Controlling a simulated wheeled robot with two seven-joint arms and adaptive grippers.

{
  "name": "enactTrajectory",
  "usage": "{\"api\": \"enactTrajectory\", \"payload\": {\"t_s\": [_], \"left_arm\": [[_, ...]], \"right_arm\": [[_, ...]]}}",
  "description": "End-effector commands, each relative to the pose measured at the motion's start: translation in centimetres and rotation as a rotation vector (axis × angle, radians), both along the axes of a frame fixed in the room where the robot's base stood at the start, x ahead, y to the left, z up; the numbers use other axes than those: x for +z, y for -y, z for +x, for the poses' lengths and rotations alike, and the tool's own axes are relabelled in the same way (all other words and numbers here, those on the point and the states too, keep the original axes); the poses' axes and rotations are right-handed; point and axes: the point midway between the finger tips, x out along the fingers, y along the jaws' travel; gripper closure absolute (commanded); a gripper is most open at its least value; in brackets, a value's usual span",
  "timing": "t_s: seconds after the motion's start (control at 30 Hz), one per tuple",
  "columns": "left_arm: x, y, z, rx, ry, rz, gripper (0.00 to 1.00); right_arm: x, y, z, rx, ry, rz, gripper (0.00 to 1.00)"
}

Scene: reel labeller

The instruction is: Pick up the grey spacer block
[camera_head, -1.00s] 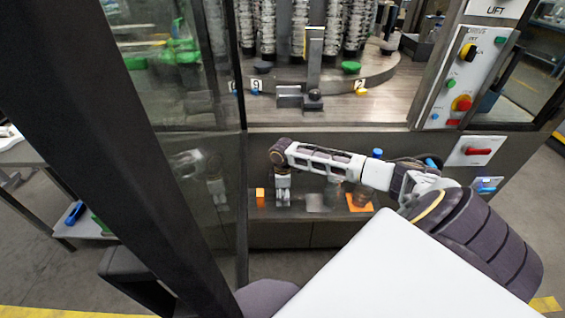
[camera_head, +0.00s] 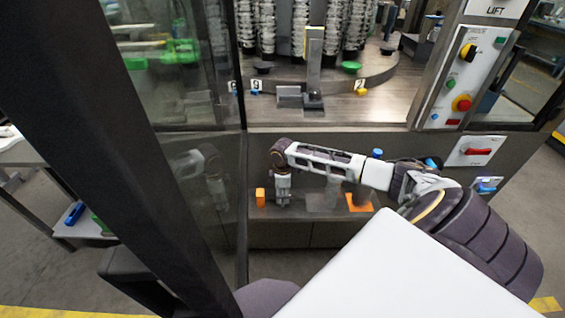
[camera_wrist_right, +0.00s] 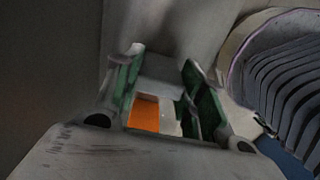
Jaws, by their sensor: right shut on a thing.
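My right gripper (camera_head: 283,203) points down at the low shelf in the head view, just right of a small orange block (camera_head: 260,197). In the right wrist view its green-padded fingers (camera_wrist_right: 160,85) are shut on a grey block (camera_wrist_right: 160,92), which spans the gap between the pads. This is the grey spacer block; in the head view I cannot make it out at the fingertips. Whether it is clear of the shelf cannot be told. My left gripper is not in view.
An orange pad (camera_head: 360,202) lies on the shelf to the right. Above is the machine deck (camera_head: 400,112) with a metal post (camera_head: 314,65). A control panel (camera_head: 470,80) stands at right. A dark frame post (camera_head: 110,150) crosses the left side.

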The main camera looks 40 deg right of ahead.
Motion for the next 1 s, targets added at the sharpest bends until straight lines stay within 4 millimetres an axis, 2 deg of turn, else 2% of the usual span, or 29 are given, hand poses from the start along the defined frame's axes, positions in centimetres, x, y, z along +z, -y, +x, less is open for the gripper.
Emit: {"api": "enactTrajectory", "payload": {"t_s": [0.17, 0.33, 0.47, 0.67, 0.83, 1.0], "left_arm": [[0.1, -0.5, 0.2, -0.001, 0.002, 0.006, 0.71], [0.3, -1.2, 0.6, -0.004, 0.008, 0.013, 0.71], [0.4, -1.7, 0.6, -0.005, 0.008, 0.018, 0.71], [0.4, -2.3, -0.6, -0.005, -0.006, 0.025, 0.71], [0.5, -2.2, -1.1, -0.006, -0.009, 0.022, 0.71], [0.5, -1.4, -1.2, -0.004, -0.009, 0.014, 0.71]], "right_arm": [[0.3, 0.0, 0.0, 0.000, 0.001, -0.001, 0.84], [1.5, 0.0, 0.1, -0.001, 0.002, 0.001, 0.84], [3.1, 0.1, 0.1, -0.001, 0.002, -0.001, 0.84], [6.2, 0.0, 0.1, 0.001, 0.003, 0.001, 0.84], [8.4, 0.0, 0.1, 0.000, 0.003, 0.000, 0.84], [9.7, 0.0, 0.1, -0.001, 0.001, 0.001, 0.84]]}}
